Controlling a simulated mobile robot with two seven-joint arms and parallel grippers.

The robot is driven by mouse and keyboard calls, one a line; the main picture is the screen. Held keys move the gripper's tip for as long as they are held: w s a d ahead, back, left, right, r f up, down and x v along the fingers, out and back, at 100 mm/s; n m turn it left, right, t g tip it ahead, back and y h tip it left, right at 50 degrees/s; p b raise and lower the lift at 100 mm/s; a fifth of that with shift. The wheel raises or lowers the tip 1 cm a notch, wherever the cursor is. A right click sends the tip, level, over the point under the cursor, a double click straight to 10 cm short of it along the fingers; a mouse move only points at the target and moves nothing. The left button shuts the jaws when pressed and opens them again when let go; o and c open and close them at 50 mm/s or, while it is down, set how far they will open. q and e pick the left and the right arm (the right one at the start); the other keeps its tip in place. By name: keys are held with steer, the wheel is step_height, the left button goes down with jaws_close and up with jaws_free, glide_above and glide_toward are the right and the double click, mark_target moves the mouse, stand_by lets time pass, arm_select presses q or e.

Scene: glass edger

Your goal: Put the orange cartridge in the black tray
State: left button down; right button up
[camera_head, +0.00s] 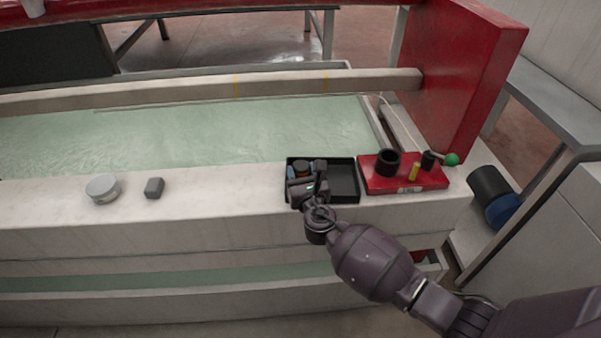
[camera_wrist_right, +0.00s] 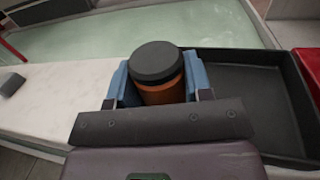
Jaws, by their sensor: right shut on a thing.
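The orange cartridge (camera_wrist_right: 162,90) has a dark grey cap and stands upright in the wrist view. My right gripper (camera_wrist_right: 160,88) is shut on it, with one blue finger on each side. The black tray (camera_wrist_right: 260,100) shows to the right of the cartridge in that view. In the head view, the gripper (camera_head: 302,173) is at the left part of the black tray (camera_head: 345,181). The cartridge's base is hidden, so I cannot tell if it touches the tray floor. The right part of the tray is empty. My left gripper is not in view.
A red block (camera_head: 378,183) with black cups and a yellow piece stands right of the tray. A round grey tin (camera_head: 103,188) and a small dark block (camera_head: 154,187) lie to the left on the pale ledge (camera_head: 225,190). A water-filled trough (camera_head: 200,135) runs behind.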

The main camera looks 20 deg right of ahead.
steer(key=shift+f, duration=0.15)
steer(key=o, duration=0.9)
steer(key=shift+o, duration=0.5)
